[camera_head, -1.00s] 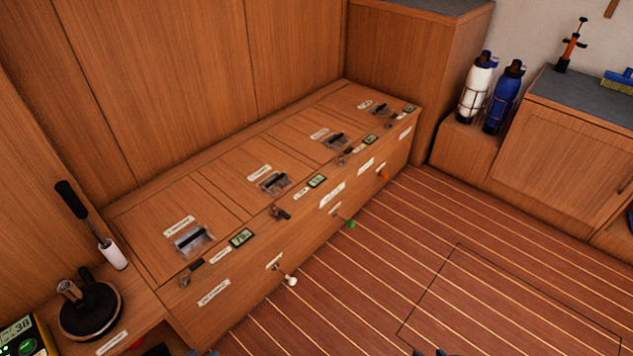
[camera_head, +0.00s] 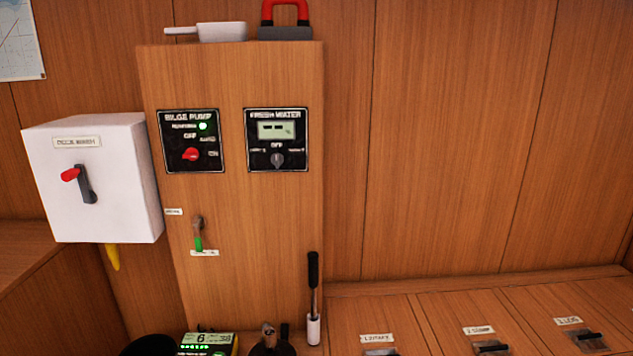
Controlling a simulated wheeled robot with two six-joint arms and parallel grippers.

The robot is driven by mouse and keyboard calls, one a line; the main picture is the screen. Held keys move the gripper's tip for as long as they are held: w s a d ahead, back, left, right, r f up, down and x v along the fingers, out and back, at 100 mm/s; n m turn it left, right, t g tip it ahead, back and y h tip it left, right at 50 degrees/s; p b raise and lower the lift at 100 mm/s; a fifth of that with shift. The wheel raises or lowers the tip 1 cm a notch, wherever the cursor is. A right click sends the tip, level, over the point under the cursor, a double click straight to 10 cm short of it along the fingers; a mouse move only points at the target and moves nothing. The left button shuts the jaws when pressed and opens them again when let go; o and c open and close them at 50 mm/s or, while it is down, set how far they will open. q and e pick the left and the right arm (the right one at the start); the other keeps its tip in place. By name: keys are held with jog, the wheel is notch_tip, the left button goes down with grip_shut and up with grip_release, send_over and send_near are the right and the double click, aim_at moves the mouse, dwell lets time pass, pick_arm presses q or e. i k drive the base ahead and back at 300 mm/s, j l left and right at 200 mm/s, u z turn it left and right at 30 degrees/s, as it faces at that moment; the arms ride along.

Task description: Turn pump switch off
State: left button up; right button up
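A black panel labelled BILGE PUMP (camera_head: 182,165) is on the front of a wooden cabinet at the left of the head view. It has a red rotary knob (camera_head: 190,154) with marks reading OFF, AUTO and ON around it. A small green lamp (camera_head: 203,126) is lit above the knob. Which mark the knob points to is too small to tell. Neither of my grippers is in view.
A FRESH WATER panel (camera_head: 277,160) with a grey knob is right of it. A white DECK WASH box (camera_head: 90,205) with a red-tipped lever is at left. A green-tipped handle (camera_head: 198,235) hangs below. A low wooden locker (camera_head: 450,300) runs right.

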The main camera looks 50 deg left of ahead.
aim_at(191, 153)
jog(key=u, duration=2.1)
